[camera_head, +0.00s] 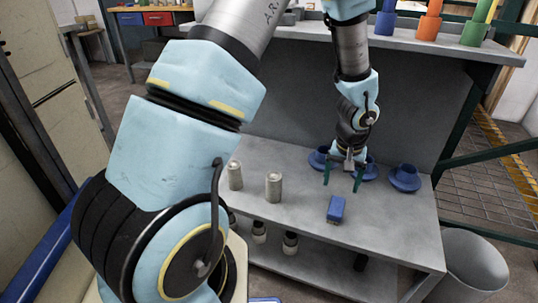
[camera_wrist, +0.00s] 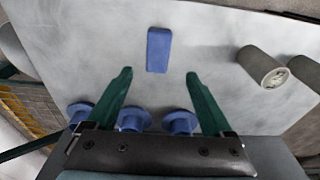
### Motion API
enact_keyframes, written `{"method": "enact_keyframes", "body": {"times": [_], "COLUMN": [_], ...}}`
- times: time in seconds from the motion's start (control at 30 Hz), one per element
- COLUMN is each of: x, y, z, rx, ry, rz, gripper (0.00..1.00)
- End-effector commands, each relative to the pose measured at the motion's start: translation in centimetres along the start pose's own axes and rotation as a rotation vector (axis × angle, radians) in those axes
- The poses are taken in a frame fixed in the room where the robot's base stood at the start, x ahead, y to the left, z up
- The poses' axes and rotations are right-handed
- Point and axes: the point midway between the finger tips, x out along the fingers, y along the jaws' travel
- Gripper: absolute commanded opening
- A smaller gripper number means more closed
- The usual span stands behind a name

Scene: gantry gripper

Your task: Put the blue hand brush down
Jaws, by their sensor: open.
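The blue hand brush (camera_head: 336,208) lies on the grey bench top (camera_head: 300,218), near its front edge. It also shows in the wrist view (camera_wrist: 159,49), beyond the fingertips and between their lines. My gripper (camera_head: 342,185) is above the bench, behind the brush in the head view. Its two green fingers are spread wide with nothing between them, as the wrist view shows (camera_wrist: 159,72). The fingers look apart from the brush.
Several blue flanged parts (camera_head: 404,178) stand at the back of the bench, close behind my gripper. Two grey cylinders (camera_head: 273,187) stand to the left. A lower shelf holds more cylinders (camera_head: 290,243). A grey bin (camera_head: 474,262) stands at the right. Bench around the brush is clear.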

Motion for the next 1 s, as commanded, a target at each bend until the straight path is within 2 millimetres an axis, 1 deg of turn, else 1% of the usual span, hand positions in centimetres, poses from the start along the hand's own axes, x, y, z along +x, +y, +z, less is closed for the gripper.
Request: {"method": "enact_keyframes", "body": {"times": [0.07, 0.13, 0.17, 0.2, 0.23, 0.27, 0.3, 0.37, 0.4, 0.5, 0.6, 0.7, 0.8, 1.0], "x": [-1.3, -3.1, -4.1, -5.5, -6.6, -7.7, -9.1, -11.0, -12.1, -14.3, -15.6, -16.2, -16.4, -16.4], "y": [-2.2, -5.4, -7.1, -9.6, -11.5, -13.3, -15.6, -18.6, -20.2, -23.1, -24.6, -25.2, -25.4, -25.3], "z": [-0.3, -0.2, 0.0, 0.4, 1.0, 1.6, 2.7, 4.5, 5.8, 9.0, 11.2, 12.5, 12.9, 12.9], "rx": [-0.023, -0.054, -0.071, -0.097, -0.115, -0.137, -0.164, -0.205, -0.23, -0.282, -0.315, -0.331, -0.335, -0.333], "ry": [0.006, 0.009, 0.011, 0.013, 0.012, 0.011, 0.011, 0.008, 0.008, 0.008, 0.014, 0.016, 0.017, 0.016], "rz": [-0.012, -0.027, -0.035, -0.044, -0.051, -0.057, -0.063, -0.066, -0.066, -0.059, -0.049, -0.042, -0.039, -0.039], "gripper": [0.85, 0.85, 0.85, 0.85, 0.85, 0.85, 0.85, 0.85, 0.85, 0.85, 0.85, 0.85, 0.85, 0.85]}}
